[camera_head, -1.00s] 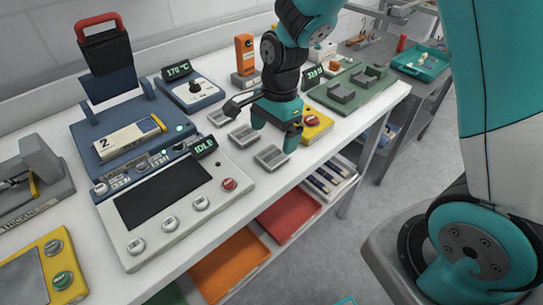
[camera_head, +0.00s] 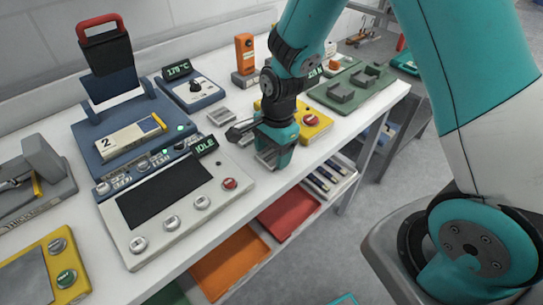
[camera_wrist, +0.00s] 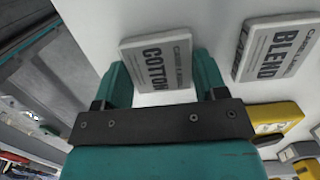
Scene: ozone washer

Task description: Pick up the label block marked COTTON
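The label block marked COTTON (camera_wrist: 156,62) is a flat grey block with dark print, lying on the white bench top. In the wrist view it sits between the two teal fingers of my gripper (camera_wrist: 162,76), slightly beyond them. The fingers are apart, one on each side, with nothing clearly clamped. In the head view my gripper (camera_head: 274,156) is low over the front of the bench and hides most of the block there. Whether the fingers touch the block cannot be told.
A similar block marked BLEND (camera_wrist: 277,50) lies right of COTTON in the wrist view. A grey control panel (camera_head: 240,164) stands close left of my gripper. A yellow box with a red button (camera_head: 314,122) stands close right.

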